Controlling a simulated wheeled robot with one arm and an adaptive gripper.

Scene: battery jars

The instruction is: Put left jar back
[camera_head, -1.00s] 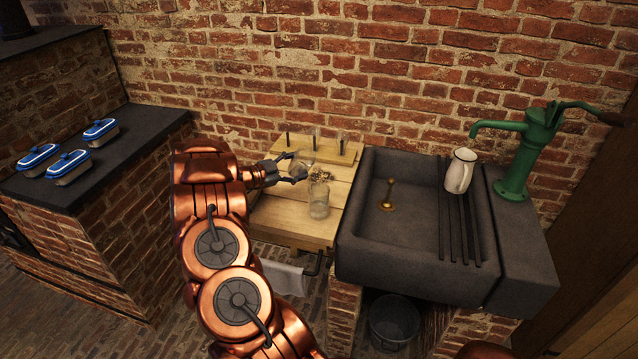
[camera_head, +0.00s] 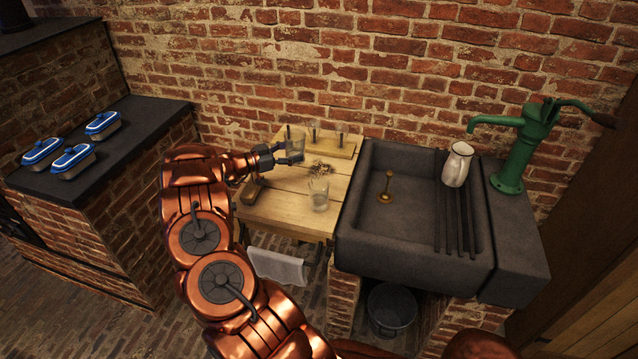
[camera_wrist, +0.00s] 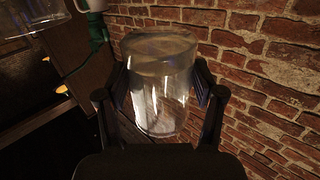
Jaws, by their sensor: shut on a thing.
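My gripper (camera_head: 290,158) is shut on a clear glass jar (camera_head: 297,146), held over the back left of the wooden table. In the wrist view this jar (camera_wrist: 160,85) fills the space between the two fingers. In the head view it is close to the left peg of a wooden peg rack (camera_head: 328,150). I cannot tell whether it is around the peg or in front of it. The rack's middle and right pegs (camera_head: 341,133) seem to have clear glass around them. Another glass jar (camera_head: 318,197) stands on the table, nearer the front right.
A small brown heap (camera_head: 321,167) lies on the wooden table (camera_head: 285,208) between the standing jar and the rack. A dark stone sink (camera_head: 400,215) adjoins the table on the right, with a white jug (camera_head: 458,165) and green pump (camera_head: 520,150). A brick wall rises behind.

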